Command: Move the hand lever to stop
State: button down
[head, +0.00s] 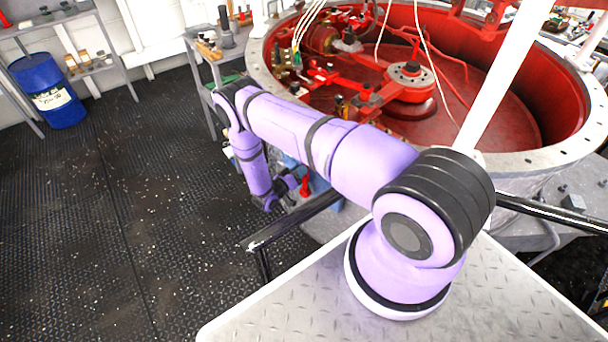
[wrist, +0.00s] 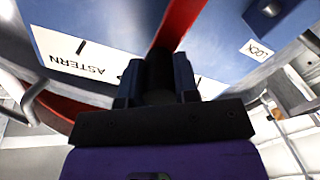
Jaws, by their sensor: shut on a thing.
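The hand lever is a red arm (wrist: 180,24) with a black grip (wrist: 160,72), in the wrist view. My gripper (wrist: 157,86) is shut on that grip, with a finger on each side. Behind it is a blue panel (wrist: 105,22) with white labels. One label reads ASTERN (wrist: 85,68), left of the grip, and another reads LOCK (wrist: 257,49), to the right. A further white label (wrist: 211,87) is mostly hidden behind my gripper; I cannot read it. In the head view my gripper (head: 288,188) is low beside the big drum, next to a small red part (head: 305,186).
A large round drum (head: 262,62) with red machinery inside stands behind my arm. A black handrail (head: 285,228) runs in front. A blue barrel (head: 47,90) and shelves stand at the left wall. The dark floor (head: 130,190) at left is clear.

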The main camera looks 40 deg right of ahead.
jog(key=shift+w, duration=0.2)
jog(key=c, duration=0.9)
grip_release()
jog(key=shift+o, duration=0.2)
jog(key=shift+s+a, duration=0.1)
jog(key=v, duration=1)
jog(key=shift+a, duration=0.3)
jog(key=shift+s, duration=0.1)
